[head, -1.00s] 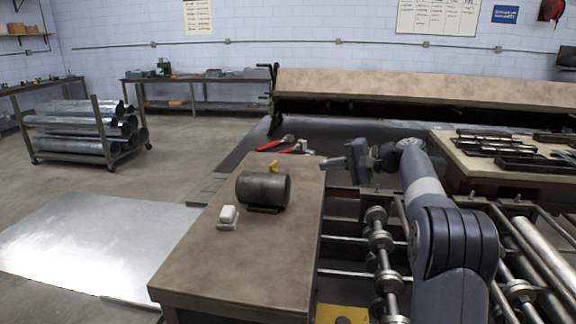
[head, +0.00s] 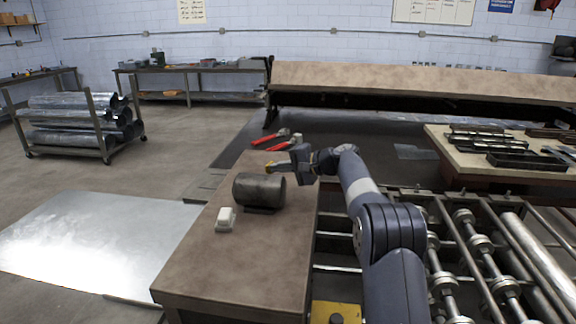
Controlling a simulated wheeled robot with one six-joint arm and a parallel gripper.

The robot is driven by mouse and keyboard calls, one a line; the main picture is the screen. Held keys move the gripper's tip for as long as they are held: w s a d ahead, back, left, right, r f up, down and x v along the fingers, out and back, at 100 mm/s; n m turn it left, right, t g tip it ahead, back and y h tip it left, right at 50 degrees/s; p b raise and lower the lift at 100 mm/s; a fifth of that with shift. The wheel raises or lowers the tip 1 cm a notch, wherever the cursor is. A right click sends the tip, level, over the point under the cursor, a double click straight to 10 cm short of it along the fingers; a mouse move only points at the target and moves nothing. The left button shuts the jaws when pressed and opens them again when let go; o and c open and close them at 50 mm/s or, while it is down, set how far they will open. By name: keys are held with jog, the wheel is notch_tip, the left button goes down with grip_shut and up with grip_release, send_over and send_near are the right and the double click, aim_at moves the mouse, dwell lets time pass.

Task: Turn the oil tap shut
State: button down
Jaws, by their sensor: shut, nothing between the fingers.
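A small dark cylindrical drum (head: 258,191) lies on its side on the brown bench top. The oil tap's yellow handle (head: 270,167) shows just behind the drum's upper edge; the drum hides what is below it. My gripper (head: 274,164) reaches in from the right with its fingertips at the yellow handle, partly covering it. The fingers are shut with nothing held between them. I cannot tell whether they touch the handle, nor how far it is turned.
A white block (head: 226,219) sits on the bench (head: 240,270) in front of the drum. Red-handled tools (head: 270,139) lie behind it. Metal rollers (head: 462,220) stand to the right, and a sheet (head: 100,240) lies on the floor at left. The bench front is clear.

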jog(key=shift+f+b, duration=0.15)
jog(key=shift+b, duration=0.25)
jog(key=shift+a+m+t+h+b, duration=0.1)
jog(key=shift+m+t+h+b, duration=0.2)
jog(key=shift+b, duration=0.25)
jog(key=shift+s+a+m+t+b, duration=0.35)
jog(key=shift+m+t+b, duration=0.2)
jog(key=shift+b, duration=0.55)
jog(key=shift+h, duration=0.3)
jog(key=shift+r, duration=0.2)
